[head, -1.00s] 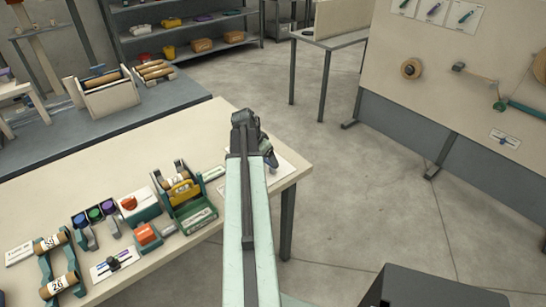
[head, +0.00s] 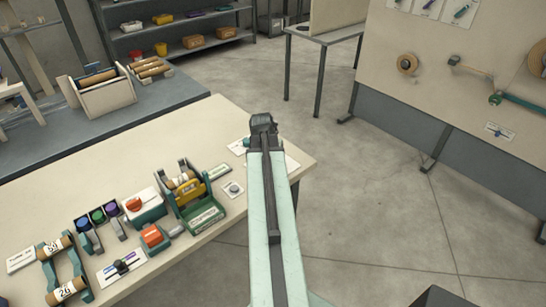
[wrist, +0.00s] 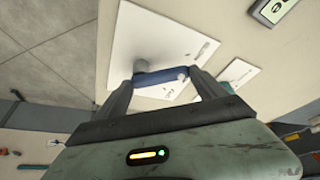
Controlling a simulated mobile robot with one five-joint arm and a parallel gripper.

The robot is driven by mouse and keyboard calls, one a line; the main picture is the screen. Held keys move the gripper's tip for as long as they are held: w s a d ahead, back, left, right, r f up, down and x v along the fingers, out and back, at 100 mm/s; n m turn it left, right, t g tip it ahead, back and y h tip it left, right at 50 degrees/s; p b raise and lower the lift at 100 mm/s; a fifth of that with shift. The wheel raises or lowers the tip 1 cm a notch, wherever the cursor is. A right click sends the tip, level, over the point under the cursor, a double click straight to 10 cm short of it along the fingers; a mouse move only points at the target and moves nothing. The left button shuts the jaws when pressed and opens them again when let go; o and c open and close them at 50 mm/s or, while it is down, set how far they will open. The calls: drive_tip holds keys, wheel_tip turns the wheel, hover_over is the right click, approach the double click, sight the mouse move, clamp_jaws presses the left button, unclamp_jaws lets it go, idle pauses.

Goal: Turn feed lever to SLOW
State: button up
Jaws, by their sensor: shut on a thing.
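In the wrist view, a blue lever (wrist: 158,76) lies across a white plate (wrist: 120,38), beside a grey round post (wrist: 140,66). My gripper (wrist: 165,78) has its two fingers at either side of the lever and is shut on it. Small markings show on the plate, but they are too small to read. In the head view, my gripper (head: 263,122) is over the right end of the bench, and my arm hides the lever. Part of a white plate (head: 291,163) shows to the right of my arm.
On the bench (head: 120,150), left of my arm, stand a green-framed winder unit (head: 203,214), a small round dial (head: 233,188), a white box with an orange knob (head: 145,207) and several coloured spools (head: 97,215). Floor is open to the right.

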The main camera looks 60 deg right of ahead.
drive_tip(key=shift+s+f, duration=0.1)
drive_tip(key=shift+s, duration=0.2)
drive_tip(key=o, duration=2)
drive_tip(key=shift+w, duration=0.15)
drive_tip(key=shift+a+r, duration=0.1)
drive_tip(key=shift+r, duration=0.25)
drive_tip(key=p+v, duration=0.7)
drive_tip(key=shift+a+r, duration=0.1)
